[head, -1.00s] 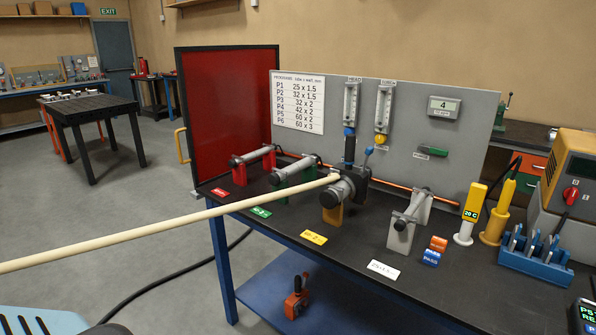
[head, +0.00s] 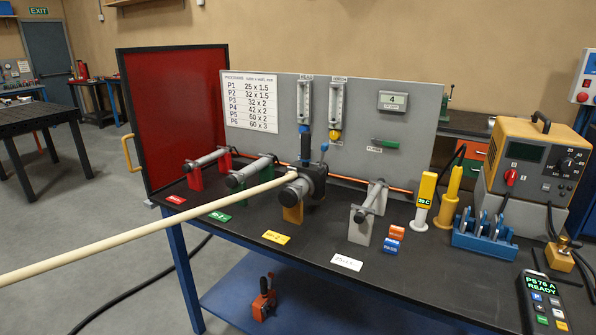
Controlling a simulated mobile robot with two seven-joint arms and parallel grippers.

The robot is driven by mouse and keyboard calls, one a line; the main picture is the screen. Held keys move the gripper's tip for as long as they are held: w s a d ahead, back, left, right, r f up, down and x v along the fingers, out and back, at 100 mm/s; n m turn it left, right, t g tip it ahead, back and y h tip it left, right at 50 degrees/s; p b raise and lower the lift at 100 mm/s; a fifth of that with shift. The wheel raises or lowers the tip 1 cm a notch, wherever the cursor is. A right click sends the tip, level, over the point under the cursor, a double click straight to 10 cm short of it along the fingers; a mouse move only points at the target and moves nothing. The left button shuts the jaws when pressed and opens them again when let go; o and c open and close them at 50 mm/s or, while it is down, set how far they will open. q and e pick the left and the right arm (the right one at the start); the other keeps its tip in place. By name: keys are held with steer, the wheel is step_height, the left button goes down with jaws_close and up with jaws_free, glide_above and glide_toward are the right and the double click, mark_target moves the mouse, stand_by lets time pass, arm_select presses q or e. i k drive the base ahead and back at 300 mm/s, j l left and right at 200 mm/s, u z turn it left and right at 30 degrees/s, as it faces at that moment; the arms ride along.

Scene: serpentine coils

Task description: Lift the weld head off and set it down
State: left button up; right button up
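The weld head (head: 312,182) is a dark clamp-like body with a grey round part on its left side. It sits at the yellow stand (head: 293,213) in the middle of the workbench, around or against the tube there; I cannot tell which. A long cream rod or hose (head: 150,236) runs from the lower left edge to the weld head's left side. Neither of my grippers shows in the head view.
Red, green and white stands (head: 361,228) hold other tubes. A grey panel (head: 265,150) with flow meters stands behind. At right are a blue rack (head: 485,238), an orange power unit (head: 535,160) and a pendant (head: 545,305).

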mark_target(317, 179)
steer(key=i+j, duration=0.2)
steer(key=j, duration=0.2)
steer(key=i+j, duration=0.15)
steer(key=j, duration=0.3)
steer(key=i+j+u, duration=0.1)
steer(key=j, duration=0.3)
steer(key=i+j, duration=0.5)
steer(key=j, duration=0.3)
